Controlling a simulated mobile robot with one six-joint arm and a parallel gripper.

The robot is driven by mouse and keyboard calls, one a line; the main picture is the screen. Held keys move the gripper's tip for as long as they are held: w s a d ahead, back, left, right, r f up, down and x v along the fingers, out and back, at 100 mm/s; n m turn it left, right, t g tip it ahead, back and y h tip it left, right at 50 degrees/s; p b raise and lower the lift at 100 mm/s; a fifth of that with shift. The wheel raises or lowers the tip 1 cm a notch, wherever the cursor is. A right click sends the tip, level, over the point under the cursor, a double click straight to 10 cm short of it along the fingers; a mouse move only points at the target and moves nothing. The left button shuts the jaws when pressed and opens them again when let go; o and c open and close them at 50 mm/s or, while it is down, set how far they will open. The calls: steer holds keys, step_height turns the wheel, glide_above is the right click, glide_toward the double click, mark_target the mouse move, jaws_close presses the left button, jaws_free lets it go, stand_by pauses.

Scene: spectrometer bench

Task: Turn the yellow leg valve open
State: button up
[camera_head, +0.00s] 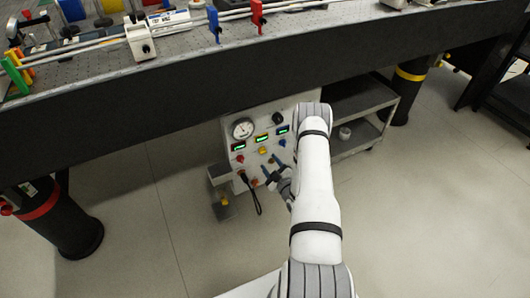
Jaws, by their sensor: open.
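A light grey control panel (229,128) stands under the bench, with a round gauge (243,128) and three small green-lit displays framed in red, yellow and blue. The yellow-framed display (262,139) is in the middle. A small yellow knob (262,151) sits just below it, between a red knob (240,159) and a blue one (283,143). The knobs' turn positions are too small to tell. My gripper (268,171) is open and empty in front of the panel's lower part, below the yellow knob. My white arm covers the panel's right side.
The bench's dark front edge (150,125) runs above the panel. A grey shelf cart (365,101) stands right of it. One bench leg has a red band (40,202), another a yellow band (410,75). Floor in front is clear.

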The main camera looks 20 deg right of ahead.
mark_target(263, 151)
steer(key=w+b, duration=0.1)
steer(key=w, duration=0.5)
steer(key=c, duration=1)
steer(key=shift+o, duration=0.2)
